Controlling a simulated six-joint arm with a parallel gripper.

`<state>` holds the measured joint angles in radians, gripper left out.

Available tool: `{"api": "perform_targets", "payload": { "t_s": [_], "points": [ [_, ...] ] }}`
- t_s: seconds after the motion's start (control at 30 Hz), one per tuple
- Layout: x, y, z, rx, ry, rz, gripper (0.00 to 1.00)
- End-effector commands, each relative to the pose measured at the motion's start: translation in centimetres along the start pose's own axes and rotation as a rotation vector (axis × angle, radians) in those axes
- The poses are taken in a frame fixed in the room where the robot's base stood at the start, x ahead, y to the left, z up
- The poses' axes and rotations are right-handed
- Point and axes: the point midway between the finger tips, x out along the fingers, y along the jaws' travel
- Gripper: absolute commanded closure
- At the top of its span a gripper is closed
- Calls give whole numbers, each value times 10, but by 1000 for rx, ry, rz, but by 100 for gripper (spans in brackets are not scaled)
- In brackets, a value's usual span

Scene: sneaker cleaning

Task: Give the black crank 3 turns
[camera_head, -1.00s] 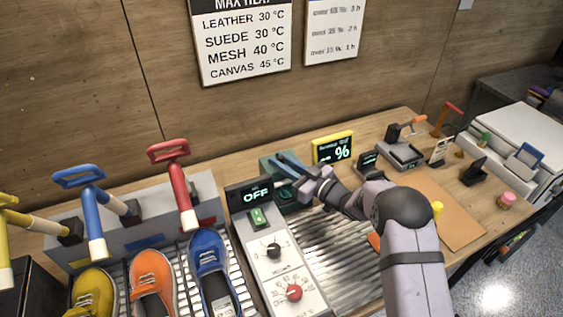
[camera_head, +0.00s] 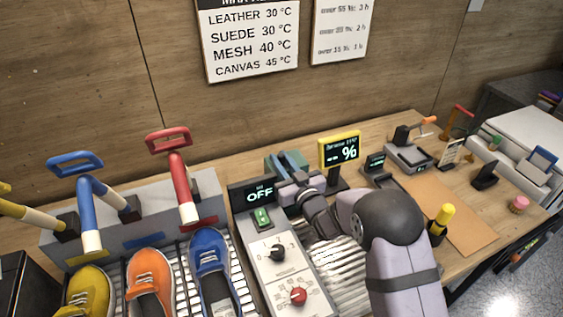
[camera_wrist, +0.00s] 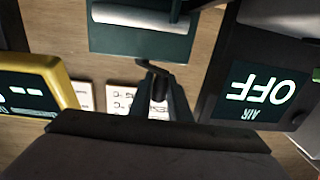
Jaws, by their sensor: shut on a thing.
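The black crank (camera_wrist: 150,66) shows in the wrist view as a thin bent arm with a dark grip at its end. It sits beside a dark green box (camera_wrist: 140,42) with a pale roller. My gripper (camera_wrist: 160,92) is shut on the crank's grip, one finger on each side. In the head view the green box (camera_head: 287,160) stands behind the OFF panel, and my gripper (camera_head: 292,183) is in front of it. My wrist hides the crank there.
The OFF control panel (camera_head: 272,250) stands close to the left of my arm. A yellow-framed display (camera_head: 340,150) stands close on the right. Blue (camera_head: 213,250), orange (camera_head: 150,275) and yellow shoes lie further left, under coloured nozzles.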

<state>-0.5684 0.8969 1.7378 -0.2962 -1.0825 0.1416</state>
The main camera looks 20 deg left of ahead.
Motion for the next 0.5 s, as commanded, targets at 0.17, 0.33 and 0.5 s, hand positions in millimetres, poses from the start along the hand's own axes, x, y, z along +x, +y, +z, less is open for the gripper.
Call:
{"api": "perform_targets", "payload": {
  "t_s": [0.17, 0.33, 0.5],
  "points": [
    [0, 0, -2, 0, 4, 0, 67],
    [0, 0, -1, 0, 2, -1, 64],
    [0, 0, 0, 0, 1, -2, 64]
  ]
}}
